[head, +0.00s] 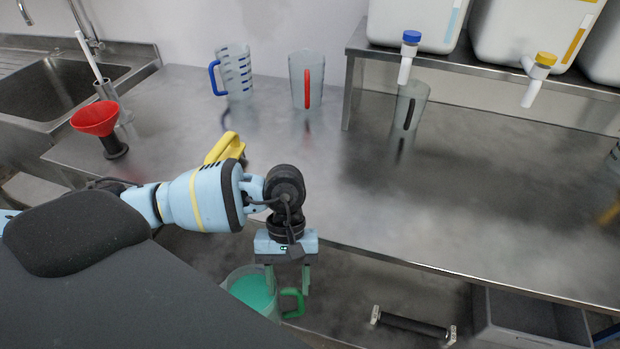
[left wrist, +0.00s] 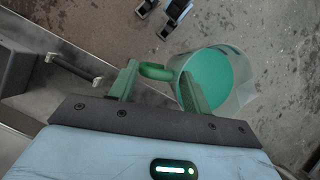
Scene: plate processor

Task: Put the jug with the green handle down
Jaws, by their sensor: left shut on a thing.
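The clear jug (head: 250,289) with the green handle (head: 293,303) holds green liquid. It is in front of the steel counter, below the level of its top, partly hidden by my body in the head view. My left gripper (head: 288,280) points down and is shut on the handle. In the left wrist view the handle (left wrist: 157,71) lies between the two green fingers, and the jug (left wrist: 240,88) extends to the right with the liquid inside. My right gripper is not seen.
The counter (head: 330,180) has clear room at its middle and right. Jugs with blue (head: 235,72), red (head: 306,80) and black (head: 408,105) handles stand at the back. A red funnel (head: 95,118) is left, near the sink. A grey crate (head: 530,318) sits below, right.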

